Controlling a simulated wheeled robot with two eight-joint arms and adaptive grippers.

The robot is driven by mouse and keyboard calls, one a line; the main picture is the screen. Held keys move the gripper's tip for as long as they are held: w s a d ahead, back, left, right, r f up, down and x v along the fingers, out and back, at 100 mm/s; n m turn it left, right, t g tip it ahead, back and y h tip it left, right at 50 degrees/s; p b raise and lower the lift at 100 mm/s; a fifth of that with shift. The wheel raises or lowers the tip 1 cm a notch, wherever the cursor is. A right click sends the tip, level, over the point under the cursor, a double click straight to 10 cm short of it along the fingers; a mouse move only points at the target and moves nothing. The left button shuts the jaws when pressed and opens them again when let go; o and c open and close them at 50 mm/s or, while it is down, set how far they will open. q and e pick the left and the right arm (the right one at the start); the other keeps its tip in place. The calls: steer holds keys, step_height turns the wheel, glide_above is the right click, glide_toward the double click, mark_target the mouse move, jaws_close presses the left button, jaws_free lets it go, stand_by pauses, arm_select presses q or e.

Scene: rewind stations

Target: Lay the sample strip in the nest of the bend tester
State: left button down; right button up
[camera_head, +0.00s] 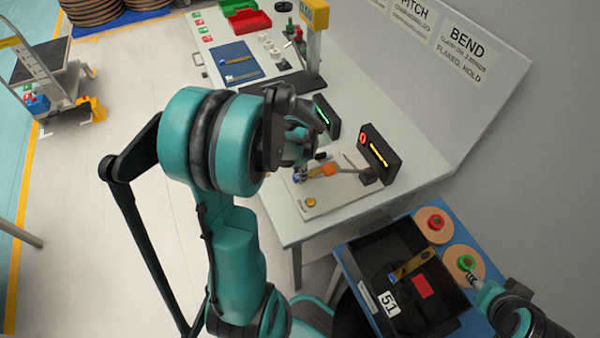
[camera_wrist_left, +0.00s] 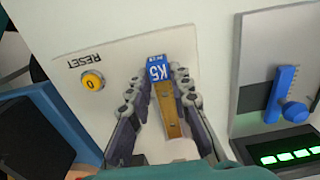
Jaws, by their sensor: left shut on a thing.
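My left gripper (camera_wrist_left: 157,85) is shut on the sample strip (camera_wrist_left: 171,112), a brown-gold strip with a blue end (camera_wrist_left: 157,72) marked K5. In the head view the strip's blue end (camera_head: 296,178) shows below my left gripper (camera_head: 304,172), over the white plate of the bend tester (camera_head: 340,190). The tester has a yellow reset button (camera_head: 311,202), an orange round part (camera_head: 329,170) and a dark display (camera_head: 378,152) lit red and orange. The nest is not clear to see, nor is whether the strip touches the plate. My right gripper (camera_head: 470,279) is low right, its fingers too small to read.
A black bin (camera_head: 372,258) marked 51 holds another strip (camera_head: 412,265) on the blue stand (camera_head: 352,273), beside two spools with a red and a green centre. Another station with a green display (camera_head: 326,116) stands close behind. Trays (camera_head: 248,20) are at the far table end.

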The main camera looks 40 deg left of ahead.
arm_select(q)
steer(key=shift+f, duration=0.1)
arm_select(e)
steer(key=shift+f, duration=0.15)
arm_select(q)
steer(key=c, duration=1.4)
jaws_free()
steer(key=shift+o, duration=0.2)
step_height(320, 180, up, 12)
steer(key=p, duration=0.4)
arm_select(e)
step_height(320, 180, up, 5)
steer(key=shift+f, duration=0.1)
arm_select(q)
steer(key=shift+s, duration=0.1)
